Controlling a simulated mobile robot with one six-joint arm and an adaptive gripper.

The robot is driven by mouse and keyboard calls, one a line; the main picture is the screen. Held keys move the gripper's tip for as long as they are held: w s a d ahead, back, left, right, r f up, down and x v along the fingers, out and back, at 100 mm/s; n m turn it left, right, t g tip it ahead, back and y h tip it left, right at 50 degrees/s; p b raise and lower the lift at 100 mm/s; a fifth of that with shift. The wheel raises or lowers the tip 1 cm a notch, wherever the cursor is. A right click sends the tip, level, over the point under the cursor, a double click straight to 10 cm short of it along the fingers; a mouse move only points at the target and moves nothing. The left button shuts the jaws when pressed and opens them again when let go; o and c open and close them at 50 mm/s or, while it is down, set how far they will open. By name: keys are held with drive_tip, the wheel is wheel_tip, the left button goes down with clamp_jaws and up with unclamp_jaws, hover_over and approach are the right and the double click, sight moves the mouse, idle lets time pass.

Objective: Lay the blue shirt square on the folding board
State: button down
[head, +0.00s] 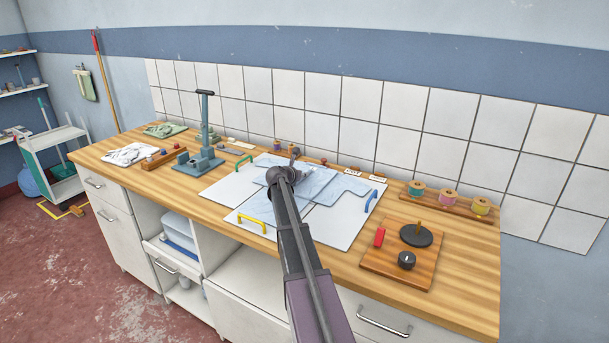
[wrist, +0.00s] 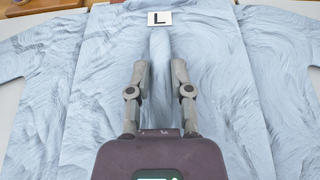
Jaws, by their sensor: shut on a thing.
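The pale blue shirt (head: 338,190) lies spread over the white folding board (head: 228,192), with sleeves reaching out to both sides. The board has green (head: 244,162), yellow (head: 251,223) and blue (head: 371,201) handles on its panels. My gripper (wrist: 160,66) is over the middle of the shirt, shut on a raised ridge of its cloth in the wrist view. A white label marked L (wrist: 159,18) sits at the shirt's top edge. In the head view, my arm covers the middle of the shirt and hides the fingertips.
A blue-grey press stand (head: 204,140) and folded cloths (head: 130,154) stand to the left. A wooden block with a black disc and knob (head: 398,254) is at the right front, with thread spools (head: 448,199) behind it. The tiled wall bounds the back.

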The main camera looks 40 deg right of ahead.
drive_tip(key=shift+f, duration=0.2)
drive_tip(key=c, duration=0.5)
unclamp_jaws()
drive_tip(key=shift+r, duration=0.1)
drive_tip(key=shift+c, duration=0.2)
drive_tip(key=shift+r, duration=0.15)
drive_tip(key=shift+s+a+r, duration=0.15)
drive_tip(key=shift+a, duration=0.1)
drive_tip(key=p+v, duration=0.4)
drive_tip(key=v, duration=0.6)
drive_tip(key=shift+a+r, duration=0.15)
drive_tip(key=shift+s+a+r+p, duration=0.15)
drive_tip(key=shift+a+p, duration=0.15)
drive_tip(key=shift+a, duration=0.15)
